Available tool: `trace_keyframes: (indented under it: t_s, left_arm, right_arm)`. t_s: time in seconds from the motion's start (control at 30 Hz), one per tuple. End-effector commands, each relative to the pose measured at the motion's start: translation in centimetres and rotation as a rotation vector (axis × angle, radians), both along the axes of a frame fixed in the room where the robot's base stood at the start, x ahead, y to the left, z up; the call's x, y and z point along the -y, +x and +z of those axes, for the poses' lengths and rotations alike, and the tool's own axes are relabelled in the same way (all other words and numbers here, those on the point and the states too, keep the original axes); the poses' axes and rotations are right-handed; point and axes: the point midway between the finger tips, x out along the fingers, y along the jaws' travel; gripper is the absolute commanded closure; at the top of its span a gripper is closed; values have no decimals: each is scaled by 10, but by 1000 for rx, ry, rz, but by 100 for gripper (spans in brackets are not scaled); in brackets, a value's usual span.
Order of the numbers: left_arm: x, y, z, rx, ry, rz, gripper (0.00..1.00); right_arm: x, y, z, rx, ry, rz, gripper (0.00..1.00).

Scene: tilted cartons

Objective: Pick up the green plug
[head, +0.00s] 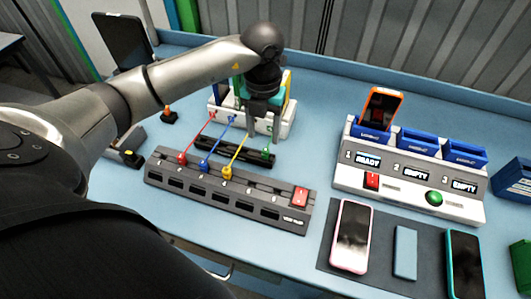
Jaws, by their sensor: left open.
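The green plug (267,153) is small and sits at the right end of the black holder strip (205,153), behind the grey numbered socket strip (225,203). My left gripper (262,128) hangs down above and behind the plug, apart from it, open and pointing at the table. It covers part of the white device (288,118) behind it. Red (183,158), blue (204,164) and yellow (227,172) plugs with cables stand at the grey strip. My right gripper is not in view.
A charging station (400,190) with blue cradles and an orange phone (379,108) stands at the right. A dark tablet (123,40) stands back left.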

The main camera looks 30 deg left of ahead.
Motion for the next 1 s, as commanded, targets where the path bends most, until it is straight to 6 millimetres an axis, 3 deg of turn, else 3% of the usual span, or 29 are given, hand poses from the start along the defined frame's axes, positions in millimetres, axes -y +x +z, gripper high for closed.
trace_keyframes:
  t_s: [0.4, 0.67, 1.0]
  left_arm:
    - [6, -2, -51, -3, -1, 0, 43]
    - [6, -2, -53, 0, 0, -1, 43]
    - [6, -2, -52, 0, 1, -1, 80]
  right_arm:
    - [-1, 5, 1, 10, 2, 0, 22]
    - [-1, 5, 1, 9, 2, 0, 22]
    - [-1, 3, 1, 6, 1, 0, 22]
